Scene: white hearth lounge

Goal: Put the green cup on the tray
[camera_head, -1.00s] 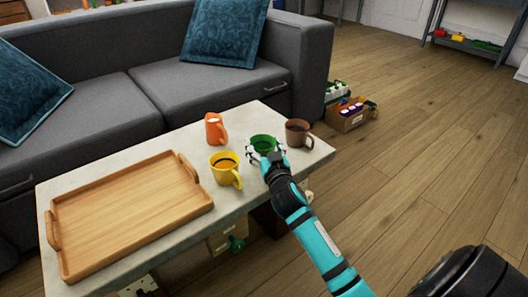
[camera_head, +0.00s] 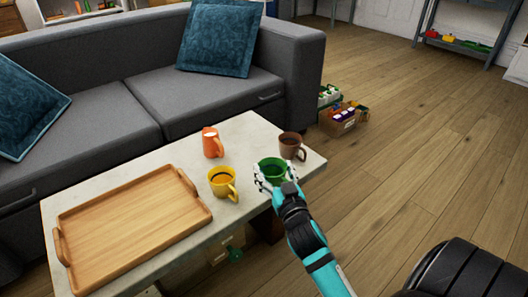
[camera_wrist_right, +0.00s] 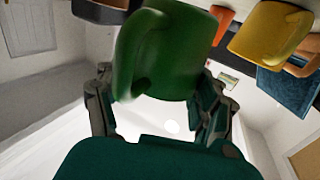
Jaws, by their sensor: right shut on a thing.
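The green cup (camera_head: 272,168) is at the near right edge of the table in the head view. My right gripper (camera_head: 272,186) is shut on it from the near side. In the right wrist view the green cup (camera_wrist_right: 165,55) fills the upper middle, between the fingers of my right gripper (camera_wrist_right: 160,105). I cannot tell whether its base touches the table. The wooden tray (camera_head: 130,226) lies on the left part of the table and is empty. My left gripper is not in view.
A yellow cup (camera_head: 221,183) stands between the tray and the green cup. An orange cup (camera_head: 212,143) stands behind it, and a brown cup (camera_head: 291,147) stands behind and right of the green cup. The grey sofa (camera_head: 130,105) is behind the table (camera_head: 240,142).

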